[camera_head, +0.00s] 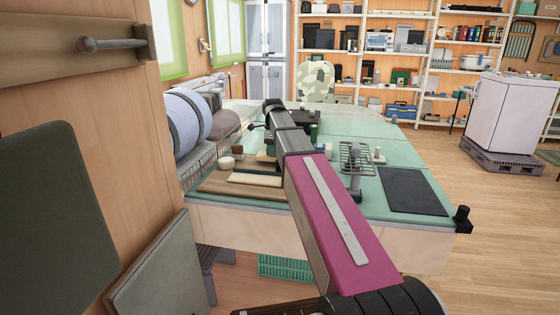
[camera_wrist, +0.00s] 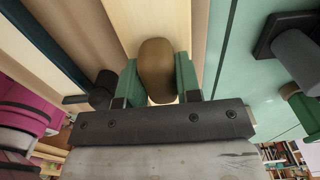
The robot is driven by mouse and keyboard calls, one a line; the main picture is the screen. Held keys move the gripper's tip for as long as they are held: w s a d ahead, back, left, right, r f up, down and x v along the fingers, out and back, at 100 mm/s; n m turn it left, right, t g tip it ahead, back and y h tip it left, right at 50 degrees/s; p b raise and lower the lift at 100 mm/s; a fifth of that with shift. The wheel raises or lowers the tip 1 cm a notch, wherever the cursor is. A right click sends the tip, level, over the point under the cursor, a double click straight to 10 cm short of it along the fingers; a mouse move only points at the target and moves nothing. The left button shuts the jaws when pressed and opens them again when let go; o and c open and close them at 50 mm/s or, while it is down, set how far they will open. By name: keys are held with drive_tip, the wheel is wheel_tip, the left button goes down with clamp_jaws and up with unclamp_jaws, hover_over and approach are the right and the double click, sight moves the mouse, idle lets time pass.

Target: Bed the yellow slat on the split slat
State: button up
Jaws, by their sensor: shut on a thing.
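In the wrist view the green fingers of my gripper (camera_wrist: 158,82) are shut on a brown rounded knob (camera_wrist: 156,65). The knob sits over a pale yellow slat (camera_wrist: 158,18), apparently as its handle. The slat runs away from the gripper between the fingers. In the head view a pale slat (camera_head: 256,179) lies on the bench beside a brown board (camera_head: 220,186). My arm hides the gripper there. I cannot tell which piece is the split slat, nor whether the yellow slat touches it.
The green-topped bench (camera_head: 330,151) holds a dark mat (camera_head: 412,190) and a grey caged device (camera_head: 356,165) to the right of my arm.

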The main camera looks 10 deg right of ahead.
drive_tip(key=shift+r, duration=0.4)
drive_tip(key=shift+r, duration=2.4)
